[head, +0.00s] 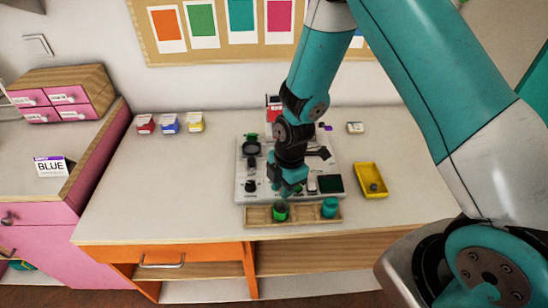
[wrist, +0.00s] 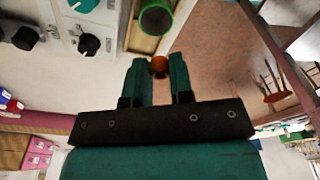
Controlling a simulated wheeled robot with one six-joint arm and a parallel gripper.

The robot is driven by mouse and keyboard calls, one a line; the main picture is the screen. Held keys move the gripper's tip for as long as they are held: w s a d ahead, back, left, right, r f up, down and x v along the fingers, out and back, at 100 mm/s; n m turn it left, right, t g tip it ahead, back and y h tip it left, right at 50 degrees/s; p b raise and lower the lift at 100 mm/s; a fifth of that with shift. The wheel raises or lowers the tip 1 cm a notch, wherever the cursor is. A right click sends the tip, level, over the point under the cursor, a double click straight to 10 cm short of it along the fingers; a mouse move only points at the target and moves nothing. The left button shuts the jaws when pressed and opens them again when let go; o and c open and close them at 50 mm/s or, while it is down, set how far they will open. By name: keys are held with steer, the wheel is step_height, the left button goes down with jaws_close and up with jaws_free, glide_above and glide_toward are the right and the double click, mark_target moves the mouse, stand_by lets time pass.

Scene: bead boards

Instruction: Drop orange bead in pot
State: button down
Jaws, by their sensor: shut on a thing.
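My gripper (wrist: 160,72) is shut on a small orange bead (wrist: 159,64), held between the fingertips in the wrist view. In the head view my gripper (head: 288,193) points down just behind and above the wooden tray (head: 304,216), and the bead cannot be made out there. A green pot (head: 280,213) stands in the tray's left part, close to the fingertips. It also shows in the wrist view (wrist: 156,18), just beyond the bead and apart from it. A teal pot (head: 329,209) stands in the tray's right part.
A pale board (head: 241,183) with dark knobs and parts lies behind the tray, partly hidden by my arm. A yellow bin (head: 368,192) with a small dark thing in it is at the right. Small coloured boxes (head: 170,124) stand at the back left. The table's left side is clear.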

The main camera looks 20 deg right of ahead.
steer(key=shift+w+a+f, duration=0.1)
steer(key=shift+w+f, duration=0.05)
steer(key=shift+w, duration=0.05)
steer(key=shift+f+b, duration=2.4)
steer(key=shift+f, duration=0.5)
steer(key=shift+f, duration=0.25)
steer(key=c, duration=0.5)
jaws_free()
step_height(320, 180, up, 8)
steer(key=p, duration=0.5)
steer(key=shift+p, duration=0.3)
